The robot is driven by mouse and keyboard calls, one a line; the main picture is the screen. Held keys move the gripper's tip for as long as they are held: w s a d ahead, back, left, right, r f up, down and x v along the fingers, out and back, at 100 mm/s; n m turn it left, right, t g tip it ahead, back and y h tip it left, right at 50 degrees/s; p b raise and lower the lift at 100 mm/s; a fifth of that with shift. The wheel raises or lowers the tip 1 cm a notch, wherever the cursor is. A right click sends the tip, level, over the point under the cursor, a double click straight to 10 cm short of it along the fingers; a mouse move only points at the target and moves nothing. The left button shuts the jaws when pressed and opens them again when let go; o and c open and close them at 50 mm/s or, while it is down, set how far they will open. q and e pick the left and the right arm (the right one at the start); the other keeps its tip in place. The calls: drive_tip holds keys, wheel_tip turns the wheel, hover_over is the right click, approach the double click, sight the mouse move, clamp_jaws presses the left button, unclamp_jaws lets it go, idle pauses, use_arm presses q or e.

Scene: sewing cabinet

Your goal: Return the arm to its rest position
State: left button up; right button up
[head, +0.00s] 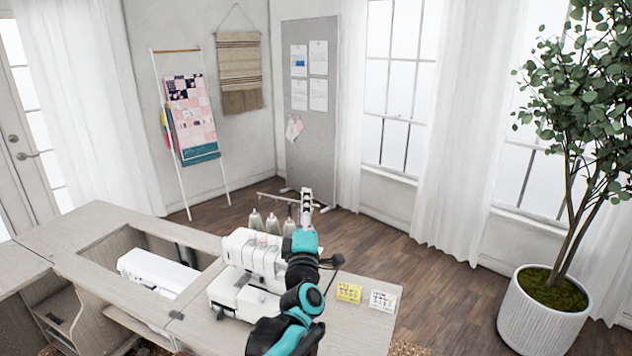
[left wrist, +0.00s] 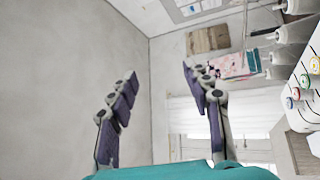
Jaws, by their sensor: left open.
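My left arm (head: 301,298) is teal and black and reaches up from the bottom middle of the head view. My left gripper (head: 306,200) points upward beside the white serger (head: 252,252) on the cabinet, in front of its thread cones. In the left wrist view the two fingers of the left gripper (left wrist: 161,85) stand wide apart with nothing between them. My right gripper is not in either view.
The sewing cabinet (head: 70,262) has a recess with a white sewing machine (head: 158,268) in it. A yellow box (head: 349,292) and a white box (head: 383,300) lie on the cabinet right of my arm. A potted tree (head: 545,318) stands at right. Wooden floor beyond is clear.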

use_arm(q)
drive_tip(key=s+a+f+m+g, duration=0.4)
drive_tip(key=s+f, duration=0.4)
drive_tip(key=s, duration=0.3)
drive_tip(key=s+a+f+m+g, duration=0.4)
drive_tip(key=s+f+m, duration=0.3)
drive_tip(key=s, duration=0.5)
drive_tip(key=s+a+f+m+g, duration=0.4)
drive_tip(key=s+f+m+g, duration=0.2)
drive_tip(key=s+f, duration=0.5)
drive_tip(key=shift+s+a+h, duration=0.3)
drive_tip(key=shift+s+h, duration=0.1)
drive_tip(key=shift+s, duration=0.2)
